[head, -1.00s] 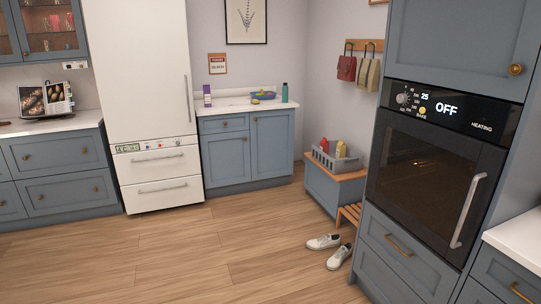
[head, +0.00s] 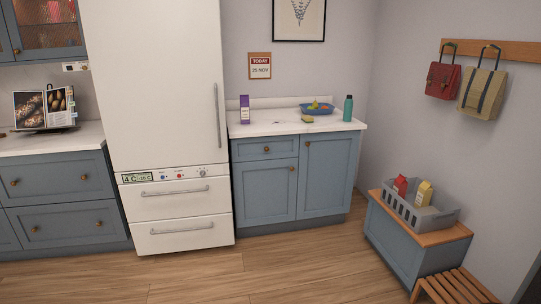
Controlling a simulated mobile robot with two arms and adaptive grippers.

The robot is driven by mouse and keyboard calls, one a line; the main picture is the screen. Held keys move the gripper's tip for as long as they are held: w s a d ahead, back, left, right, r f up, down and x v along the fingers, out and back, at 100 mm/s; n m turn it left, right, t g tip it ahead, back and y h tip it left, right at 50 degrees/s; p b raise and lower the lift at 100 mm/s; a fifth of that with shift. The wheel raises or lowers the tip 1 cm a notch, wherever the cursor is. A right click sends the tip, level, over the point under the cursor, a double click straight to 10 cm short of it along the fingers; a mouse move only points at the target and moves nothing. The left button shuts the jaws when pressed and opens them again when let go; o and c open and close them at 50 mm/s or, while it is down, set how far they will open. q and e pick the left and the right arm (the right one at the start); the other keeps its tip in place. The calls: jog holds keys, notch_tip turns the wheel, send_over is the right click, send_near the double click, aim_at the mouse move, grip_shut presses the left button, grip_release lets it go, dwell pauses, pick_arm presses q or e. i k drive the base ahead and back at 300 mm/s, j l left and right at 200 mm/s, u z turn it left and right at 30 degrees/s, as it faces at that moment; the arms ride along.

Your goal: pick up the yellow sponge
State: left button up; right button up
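A small yellowish block (head: 308,119), which looks like the yellow sponge, lies on the white counter (head: 275,127) right of the fridge. It is too small to make out in detail. It lies just in front of a blue bowl (head: 318,112) holding yellow, orange and green items. Neither of my grippers is in view.
A purple carton (head: 245,109) and a teal bottle (head: 348,108) stand on the same counter. The white fridge (head: 160,95) is to its left. A blue bench (head: 393,236) with a grey crate (head: 419,216) and a wooden slatted stool (head: 456,288) stand at right. The floor before the counter is clear.

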aim_at(306, 118)
jog(key=i, duration=2.05)
jog(key=i+z, duration=0.35)
jog(key=i+j+z, duration=0.55)
jog(key=i+z, duration=0.15)
jog(key=i, duration=0.15)
